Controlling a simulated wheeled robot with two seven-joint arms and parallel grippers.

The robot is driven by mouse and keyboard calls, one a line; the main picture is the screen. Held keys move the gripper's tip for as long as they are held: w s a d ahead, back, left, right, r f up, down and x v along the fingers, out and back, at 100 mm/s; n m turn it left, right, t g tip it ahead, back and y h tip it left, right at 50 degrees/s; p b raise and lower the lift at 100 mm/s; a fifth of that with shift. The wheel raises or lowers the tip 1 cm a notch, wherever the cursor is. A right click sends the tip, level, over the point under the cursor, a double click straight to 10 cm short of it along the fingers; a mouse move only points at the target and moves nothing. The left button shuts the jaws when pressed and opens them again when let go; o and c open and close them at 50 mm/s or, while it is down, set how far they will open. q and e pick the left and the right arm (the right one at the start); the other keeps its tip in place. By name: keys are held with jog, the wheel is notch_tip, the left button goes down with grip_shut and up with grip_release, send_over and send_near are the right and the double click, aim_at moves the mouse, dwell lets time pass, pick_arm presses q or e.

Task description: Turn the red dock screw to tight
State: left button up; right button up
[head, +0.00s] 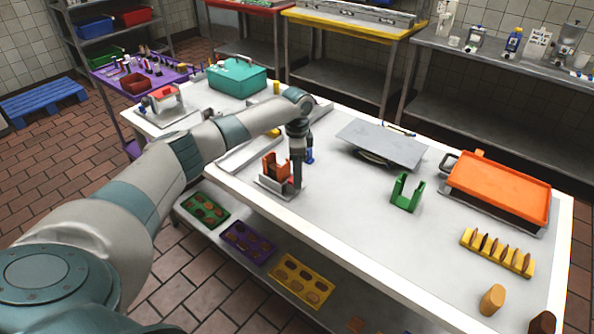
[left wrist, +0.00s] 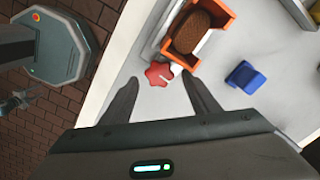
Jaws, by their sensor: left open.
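The red dock screw (left wrist: 157,74) has a lobed knob and shows in the left wrist view beside the orange dock (left wrist: 222,17). The dock holds a brown bread-like piece (left wrist: 190,33). My left gripper (left wrist: 160,84) is open, with one finger on each side of the screw in that view. I cannot tell whether the fingers touch it. In the head view my left gripper (head: 296,186) points down at the right of the orange dock (head: 270,167) and mostly hides the screw. My right gripper is not in view.
A blue part (head: 309,158) stands close behind my left gripper. A grey plate (head: 382,145), a green holder (head: 407,192) and an orange tray (head: 500,187) lie to the right on the white table (head: 340,245). The table's front edge is near the dock.

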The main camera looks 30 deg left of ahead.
pick_arm(q)
jog(key=shift+f, duration=0.3)
jog(key=c, duration=1)
jog(key=shift+c, duration=0.2)
